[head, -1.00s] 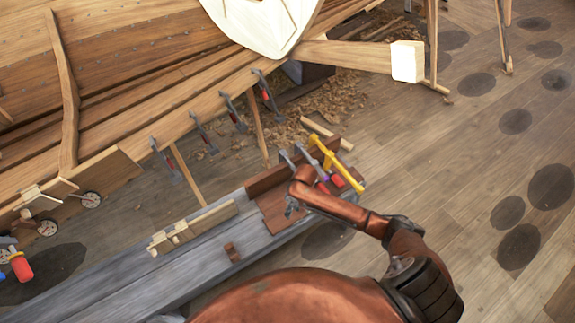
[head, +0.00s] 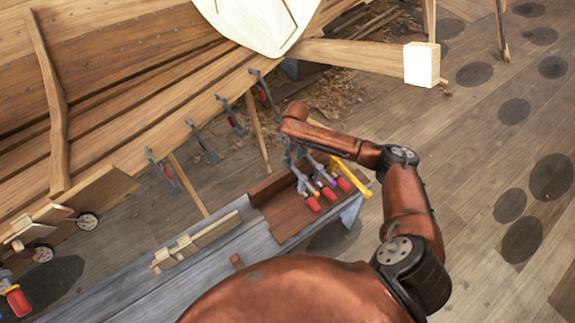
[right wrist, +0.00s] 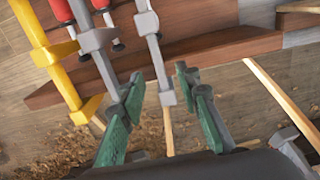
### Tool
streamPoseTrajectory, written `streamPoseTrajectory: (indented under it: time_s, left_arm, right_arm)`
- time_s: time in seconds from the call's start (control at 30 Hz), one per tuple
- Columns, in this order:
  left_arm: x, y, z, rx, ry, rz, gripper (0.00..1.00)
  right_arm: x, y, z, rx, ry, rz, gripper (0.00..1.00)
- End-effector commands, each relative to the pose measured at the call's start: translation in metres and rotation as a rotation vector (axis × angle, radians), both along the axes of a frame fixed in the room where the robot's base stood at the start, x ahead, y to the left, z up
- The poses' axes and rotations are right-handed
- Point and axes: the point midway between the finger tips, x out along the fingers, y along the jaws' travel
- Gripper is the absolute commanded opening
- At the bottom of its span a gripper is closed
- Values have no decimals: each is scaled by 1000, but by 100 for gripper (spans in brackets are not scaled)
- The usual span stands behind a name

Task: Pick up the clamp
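Several bar clamps lie across a brown wooden rack at the bench's right end. Two grey clamps with red handles, one (head: 302,185) left of the other, lie beside a yellow clamp (head: 353,179). In the right wrist view the yellow clamp (right wrist: 47,55) is at the left, one grey clamp (right wrist: 95,50) beside it and another grey clamp (right wrist: 152,45) nearer the middle. My right gripper (head: 288,158) is over the rack's far edge. Its green fingers (right wrist: 158,78) are apart, with the middle grey clamp's bar end between their tips; contact cannot be told. My left gripper is out of view.
The brown rack (head: 275,212) sits on a grey bench (head: 165,290). More clamps (head: 203,142) hang along the planked hull (head: 110,120) behind. A pale wooden jig (head: 195,245) lies on the bench. A red-handled tool (head: 17,301) is at far left. Open floor lies right.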

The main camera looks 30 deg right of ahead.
Motion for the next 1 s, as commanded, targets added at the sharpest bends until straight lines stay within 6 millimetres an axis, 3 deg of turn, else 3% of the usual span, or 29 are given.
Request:
streamPoseTrajectory:
  time_s: [0.17, 0.4, 0.57, 0.73, 1.0]
  left_arm:
    - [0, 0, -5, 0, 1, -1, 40]
    - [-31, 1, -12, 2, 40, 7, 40]
    - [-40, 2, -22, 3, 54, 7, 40]
    - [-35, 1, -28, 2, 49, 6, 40]
    - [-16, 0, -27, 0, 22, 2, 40]
  right_arm:
    - [3, 0, -14, -2, 4, -2, 30]
    - [7, 3, -34, -2, 2, 3, 30]
    - [11, 2, -58, -2, 3, 2, 30]
    - [11, 1, -77, -2, 2, 1, 30]
    - [11, 0, -76, -2, -1, 0, 28]
